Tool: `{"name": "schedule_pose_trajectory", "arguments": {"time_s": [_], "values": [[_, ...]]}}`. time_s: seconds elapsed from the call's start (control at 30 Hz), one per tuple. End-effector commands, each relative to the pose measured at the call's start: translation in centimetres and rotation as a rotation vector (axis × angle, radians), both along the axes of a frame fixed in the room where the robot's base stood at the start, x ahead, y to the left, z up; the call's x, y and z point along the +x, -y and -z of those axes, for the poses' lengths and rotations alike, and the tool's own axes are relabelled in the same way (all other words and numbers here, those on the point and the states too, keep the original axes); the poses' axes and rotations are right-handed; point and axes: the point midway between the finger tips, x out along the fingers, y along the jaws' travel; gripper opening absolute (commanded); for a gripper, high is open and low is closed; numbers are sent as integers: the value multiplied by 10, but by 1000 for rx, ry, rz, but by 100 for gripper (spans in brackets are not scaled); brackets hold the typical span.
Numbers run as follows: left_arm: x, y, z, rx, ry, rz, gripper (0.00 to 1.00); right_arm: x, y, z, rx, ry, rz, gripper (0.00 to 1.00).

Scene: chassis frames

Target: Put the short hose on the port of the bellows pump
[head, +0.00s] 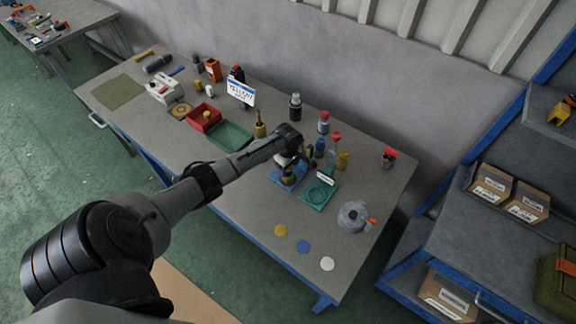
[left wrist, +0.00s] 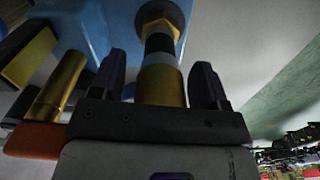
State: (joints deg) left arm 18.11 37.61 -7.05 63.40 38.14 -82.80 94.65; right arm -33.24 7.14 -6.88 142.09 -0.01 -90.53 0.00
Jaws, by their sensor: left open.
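My left gripper (head: 291,164) reaches over the table at a blue-based item (head: 286,178). In the left wrist view the gripper (left wrist: 162,66) has its two dark fingers apart, on either side of a brass cylinder (left wrist: 160,86). I cannot tell whether the fingers touch the cylinder, nor which of these parts is the short hose or the bellows pump's port. My right gripper is not in view.
A green stand (head: 318,191) with a white label is just right of the gripper. Several bottles and fittings stand close behind. A grey round pot (head: 355,216) is at the right, and coloured discs (head: 303,246) lie in front.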

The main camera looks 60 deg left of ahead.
Motion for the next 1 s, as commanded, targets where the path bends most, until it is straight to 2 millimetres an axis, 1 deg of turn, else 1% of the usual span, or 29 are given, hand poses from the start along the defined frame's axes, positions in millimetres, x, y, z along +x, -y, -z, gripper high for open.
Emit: {"name": "schedule_pose_trajectory", "arguments": {"time_s": [0.07, 0.17, 0.27, 0.5, 0.7, 0.8, 0.9, 0.97, 1.0], "values": [[0, 0, -2, 1, 1, 0, 69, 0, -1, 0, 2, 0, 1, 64], [0, 0, -11, 1, 3, 1, 69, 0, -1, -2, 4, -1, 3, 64], [0, 0, -26, 1, 3, 1, 69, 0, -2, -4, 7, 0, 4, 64], [1, 0, -72, 1, 3, 1, 69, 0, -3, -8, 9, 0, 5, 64], [1, 0, -102, 1, 3, 1, 69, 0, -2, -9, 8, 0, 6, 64], [1, 0, -113, 0, 2, 1, 69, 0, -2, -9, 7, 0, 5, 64], [0, 2, -118, 0, -1, 8, 69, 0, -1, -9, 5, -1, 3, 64], [-3, 9, -115, 4, -2, 46, 69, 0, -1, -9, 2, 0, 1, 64], [-6, 18, -109, 8, -5, 95, 69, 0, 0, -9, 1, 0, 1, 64]]}}
